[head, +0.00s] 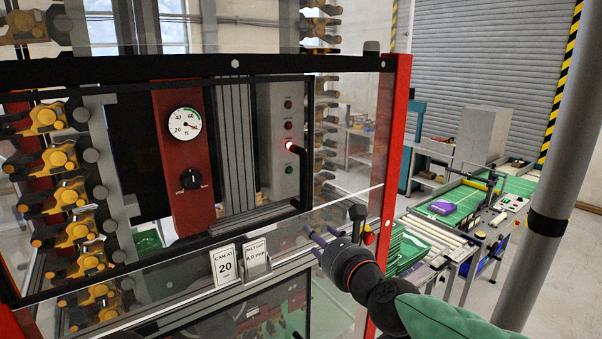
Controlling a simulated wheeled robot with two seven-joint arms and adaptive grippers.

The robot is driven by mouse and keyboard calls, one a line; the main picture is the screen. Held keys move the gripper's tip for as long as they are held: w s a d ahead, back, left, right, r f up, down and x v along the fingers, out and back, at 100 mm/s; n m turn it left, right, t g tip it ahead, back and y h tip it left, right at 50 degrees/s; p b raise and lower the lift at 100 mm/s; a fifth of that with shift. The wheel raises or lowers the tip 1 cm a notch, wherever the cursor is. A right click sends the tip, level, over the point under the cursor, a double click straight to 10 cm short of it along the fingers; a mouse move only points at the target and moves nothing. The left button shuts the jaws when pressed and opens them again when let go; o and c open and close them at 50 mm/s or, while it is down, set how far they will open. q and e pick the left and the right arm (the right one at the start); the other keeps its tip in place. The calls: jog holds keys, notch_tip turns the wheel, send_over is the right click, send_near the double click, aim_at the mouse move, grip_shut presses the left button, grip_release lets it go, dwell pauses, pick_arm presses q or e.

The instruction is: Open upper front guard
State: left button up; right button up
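The upper front guard (345,130) is a clear panel in the head view, with a black top rail and a red post at its right. A black bar frame (311,140) shows across it; I cannot tell whether this is its handle. The guard appears shut, with the gauge and controls seen through it. My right gripper (312,243) reaches in from the lower right, near the panel's lower right part. My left gripper is out of view.
Behind the panel are a dial gauge (184,124), a black knob (190,179) and a lit red button (289,145). Cards (226,267) sit at the lower edge. A red and yellow button (368,237) is beside my gripper. A grey pole (562,150) stands right.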

aim_at(302, 179)
jog(key=s+r+m+t+y+p, duration=0.1)
jog(key=s+r+m+p, duration=0.15)
jog(key=r, duration=0.85)
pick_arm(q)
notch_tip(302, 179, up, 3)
pick_arm(e)
jog(key=x, duration=1)
jog(key=shift+r, duration=0.2)
jog(key=shift+c, duration=0.3)
jog(key=shift+s, duration=0.1)
grip_shut()
